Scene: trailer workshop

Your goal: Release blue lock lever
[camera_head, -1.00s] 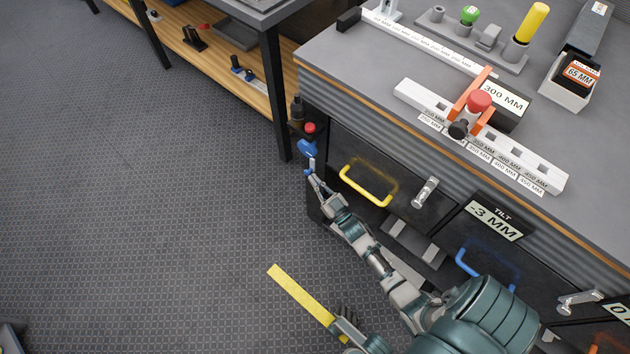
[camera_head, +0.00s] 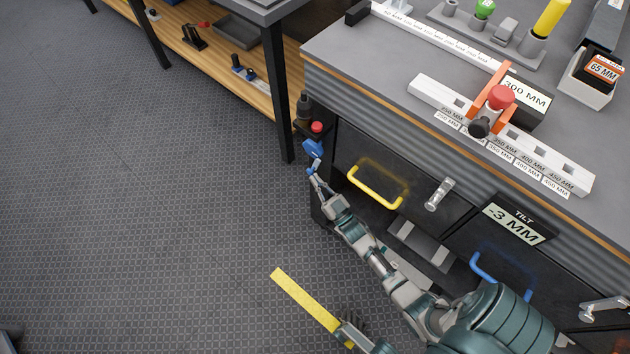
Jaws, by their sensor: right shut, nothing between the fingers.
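The blue lock lever (camera_head: 313,148) is at the front left corner of the workbench, below a small red knob (camera_head: 317,127). My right gripper (camera_head: 316,174) reaches up to it from below. It is shut, with its fingertips at the lower end of the lever. I cannot tell whether they touch it. My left gripper (camera_head: 349,328) is low in the picture, partly cut off by my own arm, beside the end of a yellow strip (camera_head: 302,297). I cannot tell whether it holds the strip or is open or shut.
The workbench (camera_head: 400,60) has a yellow drawer handle (camera_head: 376,188), a blue handle (camera_head: 500,278) and a tilt display reading -3 MM (camera_head: 514,224). A ruler stop with a red knob (camera_head: 501,97) stands on top. A shelf table (camera_head: 230,75) stands left.

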